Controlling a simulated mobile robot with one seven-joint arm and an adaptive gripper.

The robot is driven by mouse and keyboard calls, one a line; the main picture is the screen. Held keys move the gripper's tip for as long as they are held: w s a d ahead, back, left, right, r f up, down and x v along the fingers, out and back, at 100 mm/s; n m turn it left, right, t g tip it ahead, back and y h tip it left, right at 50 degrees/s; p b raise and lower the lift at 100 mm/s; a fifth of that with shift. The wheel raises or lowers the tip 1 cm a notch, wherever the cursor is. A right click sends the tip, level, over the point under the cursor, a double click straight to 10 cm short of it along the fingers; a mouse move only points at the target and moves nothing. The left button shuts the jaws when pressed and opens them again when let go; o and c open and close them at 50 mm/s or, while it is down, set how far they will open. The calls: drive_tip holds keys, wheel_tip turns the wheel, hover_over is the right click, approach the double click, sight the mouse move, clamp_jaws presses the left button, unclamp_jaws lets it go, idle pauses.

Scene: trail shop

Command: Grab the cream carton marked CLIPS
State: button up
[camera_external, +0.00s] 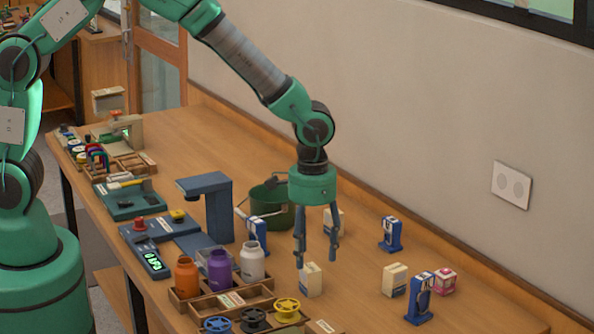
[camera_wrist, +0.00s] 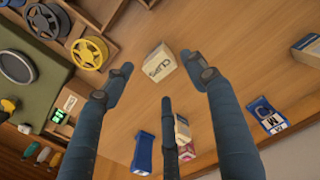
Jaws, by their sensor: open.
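Three small cream cartons stand on the wooden counter in the external view: one below my gripper (camera_external: 311,280), one behind the fingers (camera_external: 333,222), and one further right (camera_external: 394,281). My gripper (camera_external: 317,258) points down, open and empty, its fingertips just above and behind the front carton. In the wrist view a cream carton (camera_wrist: 160,62) with dark lettering lies ahead of the spread fingertips. Its lettering looks inverted and seems to read CLIPS, but I cannot be sure. Markings on the other cream cartons are too small to read.
Yellow spool (camera_external: 287,309) and bottles, including a white one (camera_external: 252,261), sit in wooden trays left of the front carton. A green bucket (camera_external: 270,212) stands behind.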

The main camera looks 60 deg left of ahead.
sight(310, 267)
drive_tip(key=shift+s+f+b, duration=0.1)
drive_tip(key=shift+f+b, duration=0.55)
drive_tip(key=shift+f, duration=1.95)
drive_tip(key=c, duration=1.3)
drive_tip(key=shift+r, duration=0.1)
drive_tip(key=shift+r+p, duration=0.95)
drive_tip(key=shift+r, duration=4)
